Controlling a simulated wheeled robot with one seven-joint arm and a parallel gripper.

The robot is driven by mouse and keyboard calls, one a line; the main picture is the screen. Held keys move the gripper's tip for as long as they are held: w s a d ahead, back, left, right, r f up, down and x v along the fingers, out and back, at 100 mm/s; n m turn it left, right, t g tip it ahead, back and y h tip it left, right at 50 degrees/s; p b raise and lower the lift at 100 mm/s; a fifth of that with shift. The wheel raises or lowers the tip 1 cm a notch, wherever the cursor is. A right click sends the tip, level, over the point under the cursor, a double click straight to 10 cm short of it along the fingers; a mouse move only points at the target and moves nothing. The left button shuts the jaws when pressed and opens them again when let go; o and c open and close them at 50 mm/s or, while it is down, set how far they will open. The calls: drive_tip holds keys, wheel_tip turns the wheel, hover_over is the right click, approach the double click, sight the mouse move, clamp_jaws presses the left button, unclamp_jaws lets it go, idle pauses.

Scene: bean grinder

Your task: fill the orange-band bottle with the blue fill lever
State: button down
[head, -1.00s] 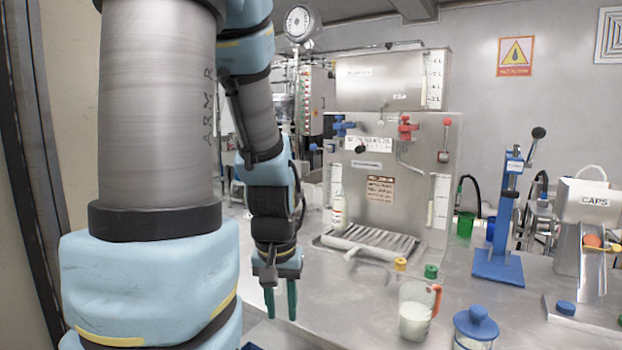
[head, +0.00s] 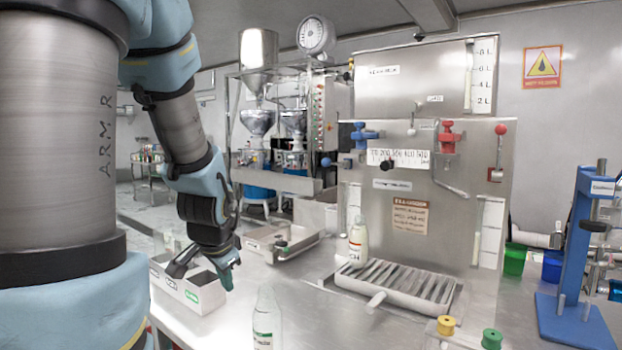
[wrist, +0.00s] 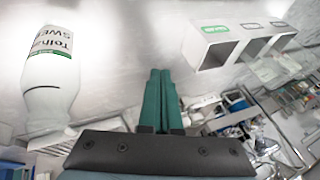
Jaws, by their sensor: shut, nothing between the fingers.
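A white divided box (head: 205,297) lies close beside my gripper. An open metal tray (head: 290,245) is behind it. A red valve (head: 448,137) and red-ball lever (head: 500,130) are on the filler's right.

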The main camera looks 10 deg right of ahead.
drive_tip(key=w+d+r+m+t+h+b, duration=0.2)
drive_tip(key=w+d+r+m+t, duration=0.1)
drive_tip(key=w+m, duration=0.25)
drive_tip(key=w+d+r+m+t+h+b, duration=0.1)
drive_tip(key=w+d+r+m+t+b, duration=0.15)
drive_tip(key=w+m, duration=0.35)
drive_tip(key=d+r+m+t+h+b, duration=0.1)
drive_tip(key=d+r+m+h+b, duration=0.35)
drive_tip(key=m, duration=0.55)
drive_tip(key=d+r+m+h+b, duration=0.1)
drive_tip(key=d+r+m+h, duration=0.5)
drive_tip(key=m, duration=0.5)
drive_tip(key=w+d+r+y+p, duration=0.1)
drive_tip(key=w+d+p, duration=0.3)
drive_tip(key=w+d, duration=0.4)
drive_tip(key=shift+w+d+r+y+p, duration=0.2)
drive_tip(key=shift+r+y+p, duration=0.15)
drive_tip(key=shift+r, duration=0.55)
drive_tip(key=shift+r+g+y+p, duration=0.3)
drive_tip(key=shift+r+p, duration=0.2)
drive_tip(key=shift+p, duration=0.45)
